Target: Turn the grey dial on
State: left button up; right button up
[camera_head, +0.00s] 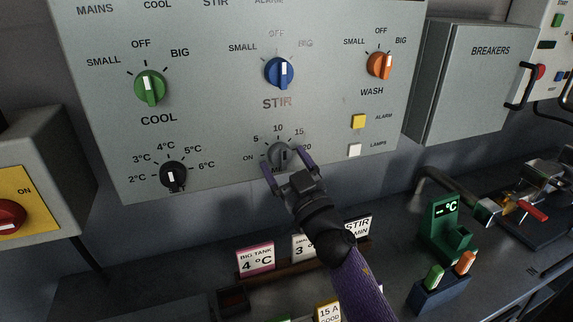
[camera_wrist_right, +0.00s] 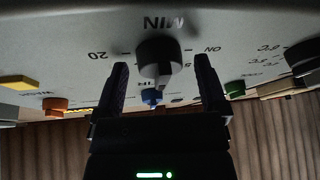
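The grey dial (camera_head: 279,153) is on the lower middle of the control panel, ringed by the marks ON, 5, 10, 15 and 20. A pale pointer line shows on it, but its exact setting is hard to tell. My right gripper (camera_head: 292,168) is at the dial, with its purple fingers spread on either side. In the right wrist view the dial (camera_wrist_right: 160,60) sits between the two open fingers (camera_wrist_right: 162,78), with a gap on each side. My left gripper is out of view.
Green (camera_head: 150,88), blue (camera_head: 279,72), orange (camera_head: 379,65) and black (camera_head: 173,176) dials share the panel (camera_head: 225,130). Yellow (camera_head: 358,121) and white (camera_head: 354,150) buttons are to the right. Label cards (camera_head: 255,259) and a green thermometer (camera_head: 445,225) stand on the counter below.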

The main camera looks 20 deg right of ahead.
jog(key=c, duration=1.1)
jog(key=shift+c, duration=0.2)
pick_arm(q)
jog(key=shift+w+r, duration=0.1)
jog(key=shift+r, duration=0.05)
pick_arm(e)
jog(key=shift+n, duration=0.3)
